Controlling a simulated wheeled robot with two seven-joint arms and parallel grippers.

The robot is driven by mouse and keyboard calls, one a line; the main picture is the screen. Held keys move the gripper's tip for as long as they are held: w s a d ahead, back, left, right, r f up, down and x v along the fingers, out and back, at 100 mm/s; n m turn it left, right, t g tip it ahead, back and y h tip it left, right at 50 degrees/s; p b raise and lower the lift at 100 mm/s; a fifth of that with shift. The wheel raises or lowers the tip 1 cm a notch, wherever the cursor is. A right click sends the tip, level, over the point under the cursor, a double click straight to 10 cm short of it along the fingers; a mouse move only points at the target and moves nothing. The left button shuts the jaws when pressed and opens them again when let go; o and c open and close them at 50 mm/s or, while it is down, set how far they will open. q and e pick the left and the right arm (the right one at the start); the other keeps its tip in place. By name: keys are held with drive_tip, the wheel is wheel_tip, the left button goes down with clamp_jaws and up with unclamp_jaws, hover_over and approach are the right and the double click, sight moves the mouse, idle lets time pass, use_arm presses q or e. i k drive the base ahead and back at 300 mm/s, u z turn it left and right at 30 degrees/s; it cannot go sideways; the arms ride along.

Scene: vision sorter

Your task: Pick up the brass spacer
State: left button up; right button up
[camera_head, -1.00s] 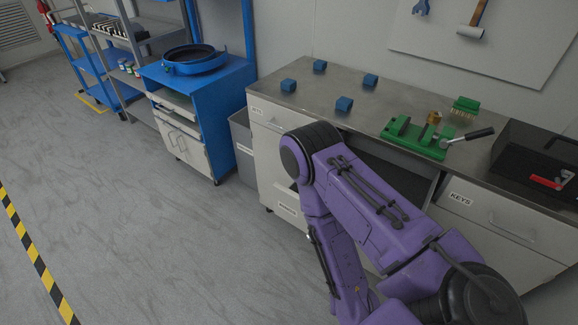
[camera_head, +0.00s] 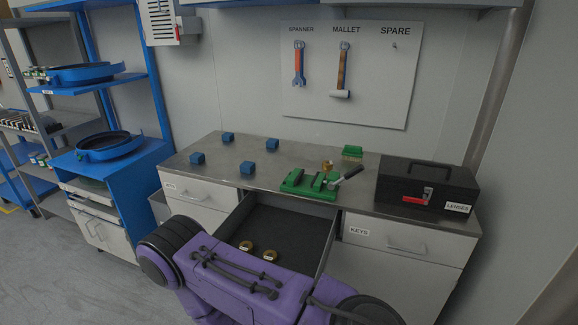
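A small brass cylinder (camera_head: 327,166) stands on the metal bench, just behind the green vise (camera_head: 308,184). Two round brass pieces, a left one (camera_head: 246,246) and a right one (camera_head: 270,255), lie in the open dark-lined drawer (camera_head: 299,227) under the bench. I cannot tell from their look which of these is the spacer. My purple arm crosses the bottom of the view in front of the drawer and hides its near part. Neither of my grippers shows.
Several blue blocks (camera_head: 247,168) stand on the left of the bench (camera_head: 215,180). A green block (camera_head: 352,152) is behind the vise. A black toolbox (camera_head: 427,187) fills the right end. A closed drawer labelled KEYS (camera_head: 394,240) is right of the open one. Tools hang on a board (camera_head: 370,80).

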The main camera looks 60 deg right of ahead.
sight(270, 255)
drive_tip(key=z, duration=1.75)
